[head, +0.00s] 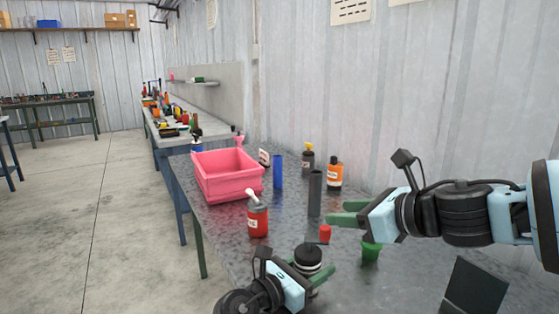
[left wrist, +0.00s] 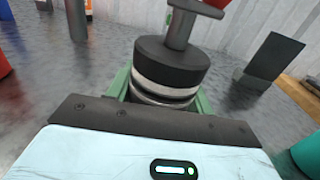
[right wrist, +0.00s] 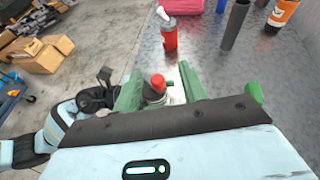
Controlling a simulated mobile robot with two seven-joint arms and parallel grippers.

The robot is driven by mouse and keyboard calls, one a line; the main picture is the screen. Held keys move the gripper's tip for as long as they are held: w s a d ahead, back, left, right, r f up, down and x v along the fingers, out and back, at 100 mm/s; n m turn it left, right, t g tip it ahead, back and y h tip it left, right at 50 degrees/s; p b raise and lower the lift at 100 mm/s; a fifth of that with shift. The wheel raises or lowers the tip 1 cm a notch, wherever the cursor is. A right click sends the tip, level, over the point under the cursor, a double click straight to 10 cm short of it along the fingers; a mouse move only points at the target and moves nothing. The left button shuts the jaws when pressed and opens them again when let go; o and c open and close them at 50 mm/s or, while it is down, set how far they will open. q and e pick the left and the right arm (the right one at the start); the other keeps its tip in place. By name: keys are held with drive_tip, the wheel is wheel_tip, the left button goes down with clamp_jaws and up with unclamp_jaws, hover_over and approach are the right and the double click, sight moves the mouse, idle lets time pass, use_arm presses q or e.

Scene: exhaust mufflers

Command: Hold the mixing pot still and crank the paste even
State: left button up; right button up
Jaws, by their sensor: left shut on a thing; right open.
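The mixing pot (head: 308,258) is a short black-topped cylinder with pale bands and a grey crank shaft on top. It stands upright at the front of the bench. My left gripper (head: 316,273) is shut around its body, one green finger on each side; the left wrist view shows the banded pot (left wrist: 168,68) between them. A red knob (head: 325,233) shows just above the pot, apparently on the crank; its link is unclear. In the right wrist view the knob (right wrist: 158,82) lies between the fingers.
A red bottle (head: 258,220), grey tube (head: 315,193), blue tube (head: 278,171), orange bottle (head: 335,174) and pink bin (head: 226,176) stand further back. Bare bench lies between.

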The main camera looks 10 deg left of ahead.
drive_tip(key=w+a+r+m+t+h, duration=0.3)
drive_tip(key=a+t, duration=0.1)
drive_tip(key=a, duration=0.2)
drive_tip(key=w+a+r+m+t+h, duration=0.3)
drive_tip(key=w+a+m+t+h, duration=0.1)
drive_tip(key=a, duration=0.3)
drive_tip(key=shift+w+a+r+t+h, duration=0.2)
drive_tip(key=shift+r+t+h, duration=0.1)
drive_tip(key=shift+r+t, duration=0.1)
drive_tip(key=shift+d+m, duration=0.1)
drive_tip(key=shift+m, duration=0.2)
